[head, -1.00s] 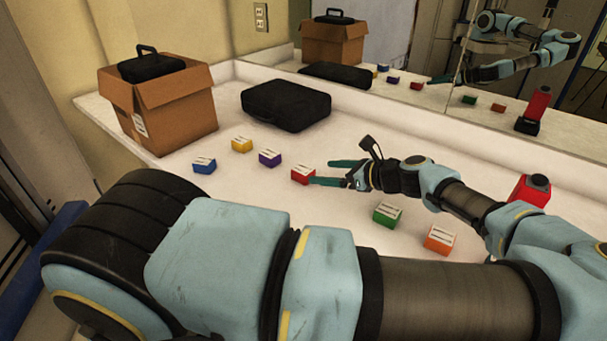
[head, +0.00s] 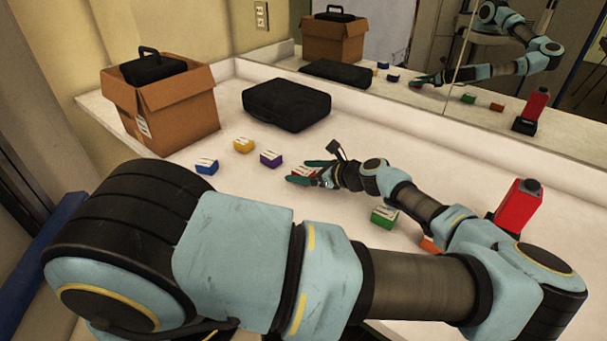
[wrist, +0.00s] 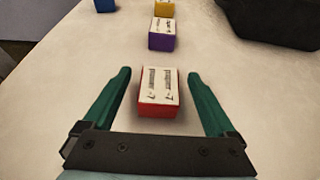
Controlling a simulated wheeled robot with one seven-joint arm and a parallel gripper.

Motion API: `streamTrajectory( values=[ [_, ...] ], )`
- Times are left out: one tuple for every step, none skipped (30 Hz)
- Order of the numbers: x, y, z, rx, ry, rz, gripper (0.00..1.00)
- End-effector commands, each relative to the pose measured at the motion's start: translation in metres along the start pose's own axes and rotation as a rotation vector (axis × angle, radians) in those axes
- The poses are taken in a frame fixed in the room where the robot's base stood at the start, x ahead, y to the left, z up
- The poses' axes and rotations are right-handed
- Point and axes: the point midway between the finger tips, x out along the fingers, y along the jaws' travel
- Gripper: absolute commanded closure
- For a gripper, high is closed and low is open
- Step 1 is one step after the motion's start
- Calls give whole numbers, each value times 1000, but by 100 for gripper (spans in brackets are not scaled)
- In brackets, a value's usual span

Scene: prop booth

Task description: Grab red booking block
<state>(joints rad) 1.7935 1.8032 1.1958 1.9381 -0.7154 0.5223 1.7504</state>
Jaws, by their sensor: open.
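The red booking block (wrist: 158,93) has a white top with dark print and lies on the white counter. In the wrist view it sits between the two open green fingers of my gripper (wrist: 159,92), with a gap on each side. In the head view the red block (head: 303,171) is partly hidden by my gripper (head: 305,172), whose fingers lie on either side of it. My gripper is open and holds nothing.
Purple (head: 271,159), yellow (head: 244,145) and blue (head: 206,166) blocks lie to the left. Green (head: 384,215) and orange (head: 428,245) blocks lie right, near my arm. A black case (head: 287,105), a cardboard box (head: 170,112) and a red device (head: 518,209) stand on the counter. A mirror runs behind.

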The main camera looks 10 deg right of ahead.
Motion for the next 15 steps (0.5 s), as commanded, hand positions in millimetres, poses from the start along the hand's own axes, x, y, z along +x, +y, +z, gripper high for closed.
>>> streamTrajectory(
  values=[
    [0, 0, 0, 0, 0, 0, 12],
    [0, 0, 0, 0, 0, 0, 16],
    [0, 0, 0, 0, 0, 0, 20],
    [0, 0, 0, 0, 0, 0, 23],
    [0, 0, 0, 0, 0, 0, 27],
    [0, 0, 0, 0, 0, 0, 31],
    [0, 0, 0, 0, 0, 0, 35],
    [0, 0, 0, 0, 0, 0, 38],
    [0, 0, 0, 0, 0, 0, 43],
    [0, 0, 0, 0, 0, 0, 46],
    [0, 0, 0, 0, 0, 0, 49],
    [0, 0, 0, 0, 0, 0, 54],
    [0, 0, 0, 0, 0, 0, 57],
    [0, 0, 0, 0, 0, 0, 60],
    [0, 0, 0, 0, 0, 0, 65]
  ],
)
